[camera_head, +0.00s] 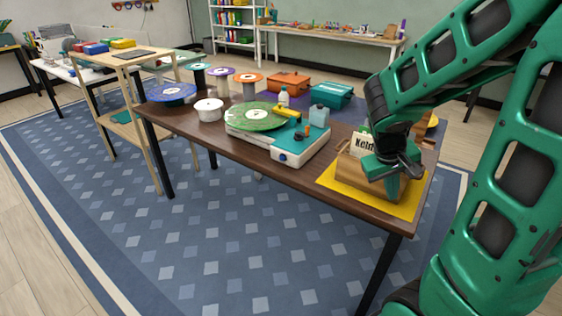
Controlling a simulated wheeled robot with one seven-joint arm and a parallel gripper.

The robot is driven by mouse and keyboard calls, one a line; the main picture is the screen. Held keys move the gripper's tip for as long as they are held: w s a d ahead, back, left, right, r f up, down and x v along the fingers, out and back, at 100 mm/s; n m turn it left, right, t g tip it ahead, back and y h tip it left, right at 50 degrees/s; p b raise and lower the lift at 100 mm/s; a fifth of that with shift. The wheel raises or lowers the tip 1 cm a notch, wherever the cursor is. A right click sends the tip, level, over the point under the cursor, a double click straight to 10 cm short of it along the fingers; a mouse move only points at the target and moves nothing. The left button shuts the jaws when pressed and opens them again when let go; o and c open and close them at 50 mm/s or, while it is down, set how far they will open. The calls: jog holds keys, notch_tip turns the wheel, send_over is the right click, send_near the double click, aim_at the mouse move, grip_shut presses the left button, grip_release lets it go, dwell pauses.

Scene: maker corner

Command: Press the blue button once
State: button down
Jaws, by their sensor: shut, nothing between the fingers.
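My gripper (393,186) is at the right, pointing down over a wooden box (354,171) on a yellow mat (407,209). Its fingers are shut and empty. It hides much of the box's front and top, and I cannot tell whether it touches the box. I see no clear blue button on the visible part of the box. A small dark blue round spot (283,157) shows on the front of a white and teal record-player-like device (306,151) left of my gripper; I cannot tell whether it is a button.
A wooden stand (151,152) is left; patterned carpet lies in front.

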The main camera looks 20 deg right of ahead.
jog(key=w+a+f+n+t+h, duration=0.1)
jog(key=w+f+n+t, duration=0.1)
jog(key=w+n, duration=0.2)
jog(key=w+a+f+n+t+h, duration=0.1)
jog(key=w+a+n+t+h, duration=0.1)
jog(key=w, duration=0.8)
jog(key=w+a+f+n+t+h, duration=0.2)
jog(key=w+n, duration=0.3)
jog(key=w, duration=0.2)
jog(key=shift+w+f+n+t, duration=0.25)
jog(key=shift+f+n+t, duration=0.05)
jog(key=shift+t, duration=0.1)
jog(key=n+t+y, duration=0.2)
jog(key=n+t, duration=0.4)
jog(key=n, duration=0.3)
send_near(282, 158)
jog(key=s+d+r, duration=0.2)
jog(key=d, duration=0.4)
jog(key=w+a+f+n+t+y, duration=0.1)
jog(key=a+f+n+y, duration=0.1)
jog(key=a+n, duration=0.2)
jog(key=w+a+f+n+t+y, duration=0.1)
jog(key=a+f+n+y, duration=0.1)
jog(key=a, duration=0.5)
jog(key=n+y, duration=0.1)
jog(key=n, duration=0.1)
jog(key=shift+a+f+n+t, duration=0.25)
jog(key=shift+a+n+t, duration=0.05)
jog(key=shift+a, duration=0.05)
